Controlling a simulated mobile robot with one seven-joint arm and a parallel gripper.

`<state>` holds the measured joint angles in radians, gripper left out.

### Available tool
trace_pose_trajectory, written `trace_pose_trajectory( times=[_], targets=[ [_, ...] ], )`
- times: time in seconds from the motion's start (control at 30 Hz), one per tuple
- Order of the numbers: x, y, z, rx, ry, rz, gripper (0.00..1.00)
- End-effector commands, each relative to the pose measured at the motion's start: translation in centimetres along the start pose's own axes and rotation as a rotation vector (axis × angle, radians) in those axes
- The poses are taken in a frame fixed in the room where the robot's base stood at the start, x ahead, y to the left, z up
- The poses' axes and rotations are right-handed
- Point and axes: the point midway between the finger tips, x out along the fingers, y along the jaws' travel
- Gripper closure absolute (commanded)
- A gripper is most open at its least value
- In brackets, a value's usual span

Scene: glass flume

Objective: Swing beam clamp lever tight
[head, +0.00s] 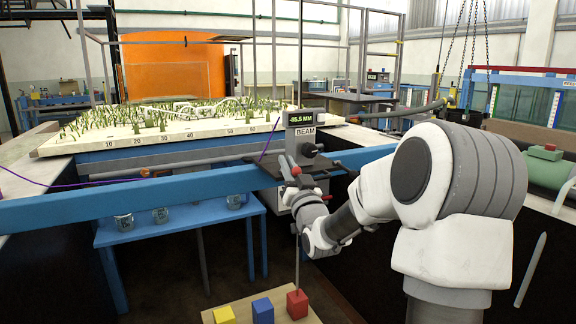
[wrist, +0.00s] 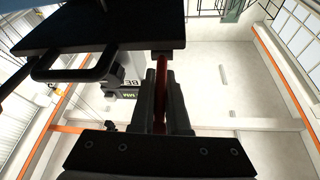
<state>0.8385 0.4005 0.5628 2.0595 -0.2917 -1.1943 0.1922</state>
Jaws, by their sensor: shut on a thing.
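The beam clamp carriage (head: 302,140) sits on the blue beam (head: 130,197) in the head view, with a "BEAM" label and a lit green readout in mm. My gripper (head: 294,184) is just in front of and below it. In the wrist view my gripper (wrist: 162,105) is shut on a thin dark red bar (wrist: 161,72), which looks like the clamp lever. The bar runs up between the two fingers towards a black plate (wrist: 100,22). In the head view my gripper and wrist mostly hide the lever. I cannot tell how tight the clamp is.
A black loop handle (wrist: 75,74) is close left of the fingers in the wrist view. A planted model bed (head: 170,125) lies behind the beam. Yellow (head: 224,314), blue (head: 263,310) and red (head: 297,304) blocks sit on a board below; a thin rod rises above the red one.

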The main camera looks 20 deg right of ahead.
Motion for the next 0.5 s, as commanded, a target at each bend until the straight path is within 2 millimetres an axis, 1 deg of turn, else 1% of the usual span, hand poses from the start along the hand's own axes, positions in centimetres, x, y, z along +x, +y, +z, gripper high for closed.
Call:
trace_pose_trajectory(
  times=[0.27,0.5],
  targets=[
    [0.21,-0.03,-0.40,-0.005,-0.027,0.005,1.00],
    [0.85,-0.21,-0.95,-0.021,-0.150,0.023,1.00]
  ],
)
